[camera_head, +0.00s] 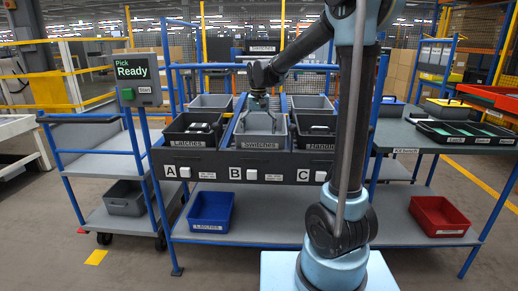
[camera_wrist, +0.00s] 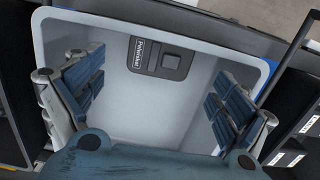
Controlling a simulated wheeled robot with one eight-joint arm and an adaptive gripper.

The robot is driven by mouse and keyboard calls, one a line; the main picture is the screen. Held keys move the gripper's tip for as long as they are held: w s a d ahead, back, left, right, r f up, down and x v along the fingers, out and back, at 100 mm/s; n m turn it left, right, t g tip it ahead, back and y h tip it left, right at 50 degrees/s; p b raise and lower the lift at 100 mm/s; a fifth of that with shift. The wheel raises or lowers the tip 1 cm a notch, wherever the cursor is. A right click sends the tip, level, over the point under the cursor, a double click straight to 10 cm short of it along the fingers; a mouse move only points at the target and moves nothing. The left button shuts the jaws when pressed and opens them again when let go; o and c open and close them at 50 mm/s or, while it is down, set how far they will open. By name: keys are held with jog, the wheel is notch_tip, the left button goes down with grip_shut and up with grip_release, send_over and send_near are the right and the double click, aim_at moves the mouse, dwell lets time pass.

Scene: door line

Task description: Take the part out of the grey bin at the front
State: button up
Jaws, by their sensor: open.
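The grey bin (camera_head: 262,142) labelled "Switches" sits in the middle of the front row, above the letter B. It also fills the wrist view, with pale walls and floor (camera_wrist: 145,115). The part is a small dark grey block (camera_wrist: 160,58) with a white label and a raised square. It lies in the bin near the far wall. I cannot make it out in the head view. My gripper (camera_head: 258,101) hangs over the bin, pointing down. In the wrist view its ribbed blue fingers (camera_wrist: 157,88) are spread wide and empty, with the part between and beyond them.
A black bin "Latches" (camera_head: 193,130) stands to the left and another black bin (camera_head: 316,132) to the right. Grey bins (camera_head: 312,103) stand behind. A blue bin (camera_head: 211,211) and a red bin (camera_head: 440,216) are on lower shelves. A sign (camera_head: 138,78) reads "Pick Ready".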

jog(key=shift+f, duration=3.05)
jog(key=c, duration=1.2)
